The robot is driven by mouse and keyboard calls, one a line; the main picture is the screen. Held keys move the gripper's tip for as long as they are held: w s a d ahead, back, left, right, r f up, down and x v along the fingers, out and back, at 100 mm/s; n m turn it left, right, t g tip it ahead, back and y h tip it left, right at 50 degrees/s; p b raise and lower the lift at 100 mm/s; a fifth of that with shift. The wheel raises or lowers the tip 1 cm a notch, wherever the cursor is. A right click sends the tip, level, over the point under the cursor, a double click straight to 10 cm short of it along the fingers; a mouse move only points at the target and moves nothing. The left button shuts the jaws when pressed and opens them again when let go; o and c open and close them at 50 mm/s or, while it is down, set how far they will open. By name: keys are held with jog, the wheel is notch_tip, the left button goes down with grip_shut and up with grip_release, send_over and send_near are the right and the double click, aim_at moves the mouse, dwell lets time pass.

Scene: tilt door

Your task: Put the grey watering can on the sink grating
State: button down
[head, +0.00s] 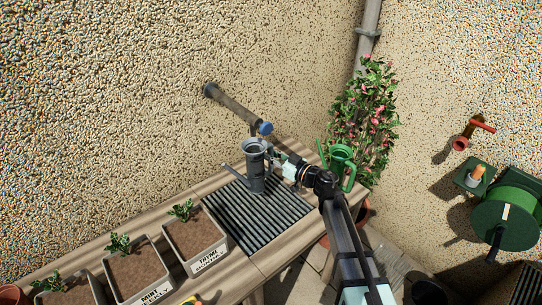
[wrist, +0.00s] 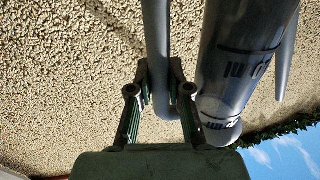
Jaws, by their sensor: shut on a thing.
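The grey watering can (head: 255,170) is upright over the back-left part of the dark sink grating (head: 277,222), under the tap. Whether its base touches the bars or hangs just above them I cannot tell. My gripper (head: 272,156) comes from the right and is shut on the can's handle. In the wrist view the handle (wrist: 157,45) runs between the fingers of my gripper (wrist: 160,82). The can's body (wrist: 240,60), with dark markings, fills the right side there, and its spout shows at the far right.
A tap pipe with a blue knob (head: 265,128) juts from the wall just behind the can. A green watering can (head: 343,165) stands right of the grating, near a flowering plant (head: 368,105). Planters (head: 194,238) line the bench to the left. The grating's front is clear.

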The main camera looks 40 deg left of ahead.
aim_at(271, 173)
jog(key=shift+s+r+p, duration=0.1)
jog(key=shift+r+p, duration=0.1)
jog(key=shift+p, duration=0.5)
jog(key=shift+f+b, duration=1.05)
jog(key=shift+f, duration=3.45)
jog(key=c, duration=1)
grip_release()
jog(key=d, duration=1.2)
jog(key=shift+s, duration=0.4)
